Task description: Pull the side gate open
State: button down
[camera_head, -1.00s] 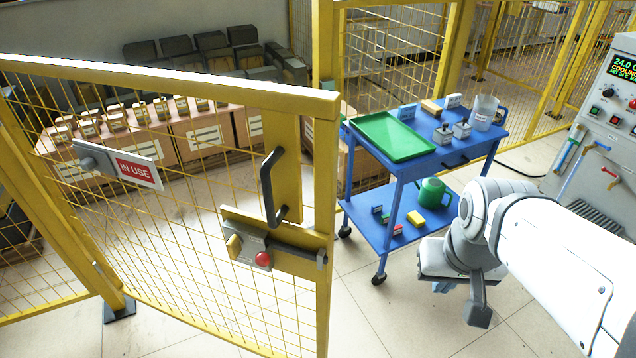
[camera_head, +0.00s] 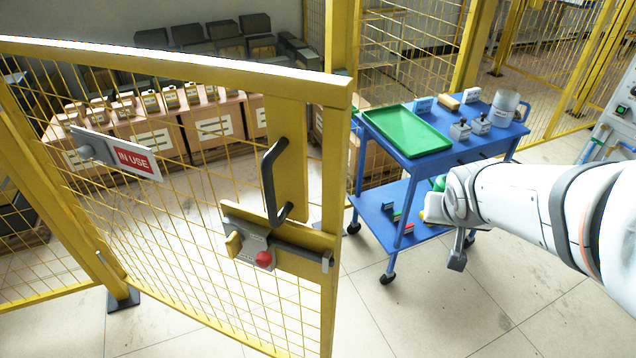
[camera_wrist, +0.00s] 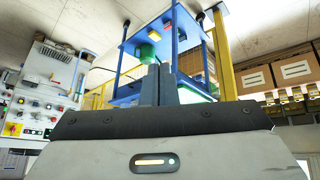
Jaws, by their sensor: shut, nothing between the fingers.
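The side gate (camera_head: 330,212) is a yellow frame with wire mesh at the left in the head view. It carries a dark upright pull handle (camera_head: 268,182) near its free edge. Below the handle is a grey latch plate (camera_head: 238,240) with a red knob (camera_head: 263,259) and a dark bolt (camera_head: 303,253) reaching right. I cannot tell whether the bolt is engaged. My gripper (camera_head: 456,259) is right of the gate, well apart from handle and latch. In the wrist view my gripper (camera_wrist: 158,84) has its fingers together and empty; the handle does not show there.
A blue trolley (camera_head: 398,165) with a green tray (camera_head: 404,131) stands behind my gripper. Boxes (camera_head: 213,125) stand behind the gate. A control panel (camera_wrist: 40,95) shows in the wrist view.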

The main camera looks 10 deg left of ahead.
jog(key=w+a+f+t+y+b, duration=0.35)
jog(key=w+f, duration=0.45)
jog(key=w, duration=0.4)
jog(key=w+a+f+n+g+y+b, duration=0.1)
jog(key=w+a+f+n+y+b, duration=0.15)
jog(key=a+f+y, duration=0.65)
jog(key=s+a+f+m+g+y+b, duration=0.2)
jog(key=s+a+f+g+y+b, duration=0.2)
jog(key=s+a+f+g+y, duration=0.45)
jog(key=s+a+r+b, duration=0.1)
jog(key=s+a, duration=0.2)
jog(key=a, duration=0.2)
jog(key=s+a+r+h, duration=0.1)
jog(key=s+a, duration=0.2)
jog(key=a, duration=0.2)
jog(key=shift+a+r+b, duration=0.2)
jog(key=shift+a+b, duration=0.05)
jog(key=shift+b, duration=0.15)
jog(key=shift+s+n, duration=0.1)
jog(key=shift+n, duration=0.15)
